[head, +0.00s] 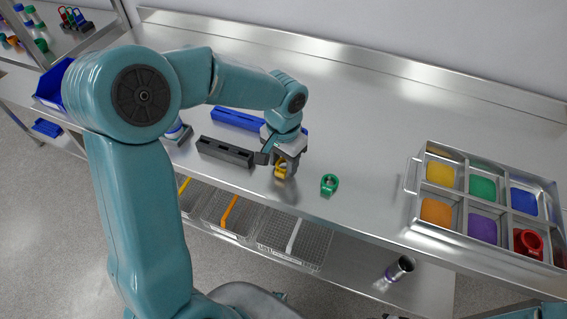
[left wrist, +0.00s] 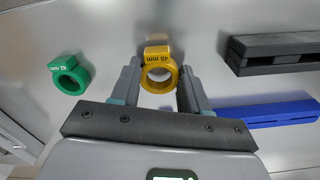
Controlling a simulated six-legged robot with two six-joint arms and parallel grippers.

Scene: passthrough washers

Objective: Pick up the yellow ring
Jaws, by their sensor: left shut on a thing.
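The yellow ring (head: 281,170), marked 45 mm, is at the steel table's front part in the head view. It also shows between the fingers in the left wrist view (left wrist: 159,72). My left gripper (head: 280,161) reaches down to it from above and is shut on it, one finger on each side. Whether the ring touches the table is hard to tell. My right gripper is not in view.
A green ring (head: 329,184) marked 42 mm lies right of the gripper. A black slotted block (head: 226,151) and a blue one (head: 238,118) lie to the left. A steel tray (head: 411,177) with coloured compartments, one holding a red ring (head: 528,241), stands at right.

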